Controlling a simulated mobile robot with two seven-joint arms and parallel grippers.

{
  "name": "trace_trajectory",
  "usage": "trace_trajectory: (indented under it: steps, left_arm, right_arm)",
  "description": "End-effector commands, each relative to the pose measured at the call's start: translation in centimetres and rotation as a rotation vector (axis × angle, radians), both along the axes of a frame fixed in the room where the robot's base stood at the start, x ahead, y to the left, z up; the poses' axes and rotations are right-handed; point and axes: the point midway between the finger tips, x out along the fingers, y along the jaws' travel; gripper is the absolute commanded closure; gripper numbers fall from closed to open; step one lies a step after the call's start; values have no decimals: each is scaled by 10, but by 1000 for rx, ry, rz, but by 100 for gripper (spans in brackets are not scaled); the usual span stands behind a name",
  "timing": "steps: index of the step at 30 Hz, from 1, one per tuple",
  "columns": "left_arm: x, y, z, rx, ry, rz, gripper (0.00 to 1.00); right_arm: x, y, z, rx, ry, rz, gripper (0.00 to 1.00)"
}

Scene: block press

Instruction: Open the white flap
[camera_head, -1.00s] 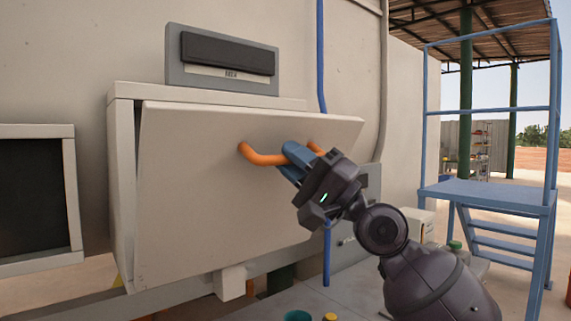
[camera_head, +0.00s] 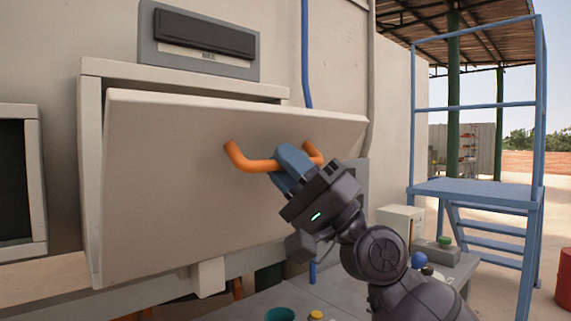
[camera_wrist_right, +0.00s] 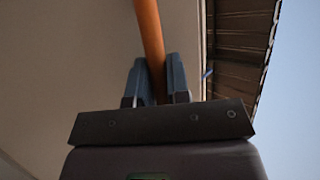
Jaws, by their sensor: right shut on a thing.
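The white flap (camera_head: 170,200) is the large front panel of a white box on the wall. Its top edge is tilted out from the box, with a dark gap behind it. An orange bar handle (camera_head: 240,160) is fixed on the upper part of the flap. My right gripper (camera_head: 288,163) is shut on the handle, its blue fingers around the bar. In the right wrist view the orange handle (camera_wrist_right: 149,35) runs between the two fingers (camera_wrist_right: 157,80). My left gripper is not in view.
A grey panel with a black bar (camera_head: 203,38) is on the wall above the box. A grey table (camera_head: 340,292) with small coloured items stands below. A blue platform with steps (camera_head: 475,192) is at the right. A dark-fronted white frame (camera_head: 38,190) is at the left.

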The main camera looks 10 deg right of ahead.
Motion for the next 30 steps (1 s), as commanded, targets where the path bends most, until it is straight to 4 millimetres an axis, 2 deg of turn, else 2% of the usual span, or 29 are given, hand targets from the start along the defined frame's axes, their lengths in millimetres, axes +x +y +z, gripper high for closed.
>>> trace_trajectory:
  steps: [30]
  left_arm:
    - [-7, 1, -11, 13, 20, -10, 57]
  right_arm:
    - [-6, 3, -18, 12, -20, -1, 100]
